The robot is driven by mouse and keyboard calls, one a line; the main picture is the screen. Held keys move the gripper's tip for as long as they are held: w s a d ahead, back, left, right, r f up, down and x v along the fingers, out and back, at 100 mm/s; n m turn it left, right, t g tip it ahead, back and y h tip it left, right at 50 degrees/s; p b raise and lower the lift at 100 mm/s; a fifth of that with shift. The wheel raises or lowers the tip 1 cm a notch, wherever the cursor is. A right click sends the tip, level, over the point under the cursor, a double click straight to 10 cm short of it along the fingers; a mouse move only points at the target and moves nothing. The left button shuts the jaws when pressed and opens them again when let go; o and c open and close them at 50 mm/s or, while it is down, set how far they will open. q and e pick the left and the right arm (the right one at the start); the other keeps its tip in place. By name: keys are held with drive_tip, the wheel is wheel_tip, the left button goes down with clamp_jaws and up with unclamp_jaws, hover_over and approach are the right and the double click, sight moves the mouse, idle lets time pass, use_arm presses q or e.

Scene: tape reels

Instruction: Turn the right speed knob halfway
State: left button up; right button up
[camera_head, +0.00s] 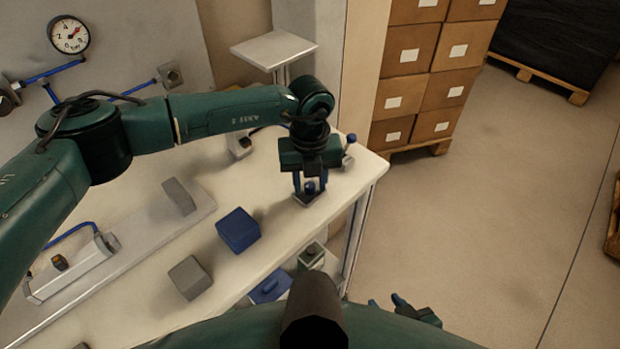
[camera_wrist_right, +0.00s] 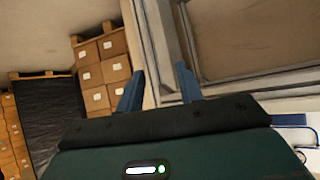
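My left gripper (camera_head: 310,184) points down at the right end of the white worktable. Its blue fingers stand apart on either side of a small blue knob (camera_head: 310,188) on a grey base. A gap seems to show beside the knob; whether a finger touches it is too small to tell. Another small blue-topped part (camera_head: 351,138) stands just behind and to the right of it. Which one is the right speed knob carries no readable label. My right gripper (camera_head: 402,306) is low, off the table's front right; in the right wrist view its blue fingers (camera_wrist_right: 160,88) are apart and empty.
A blue block (camera_head: 238,230) and grey blocks (camera_head: 190,277) lie on the worktable (camera_head: 150,290). A dial gauge (camera_head: 69,35) is on the back panel. Stacked cartons (camera_head: 408,75) stand behind the table.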

use_arm(q)
clamp_jaws()
use_arm(e)
drive_tip(key=shift+s+f, duration=0.25)
drive_tip(key=shift+s, duration=0.1)
drive_tip(key=shift+f, duration=0.1)
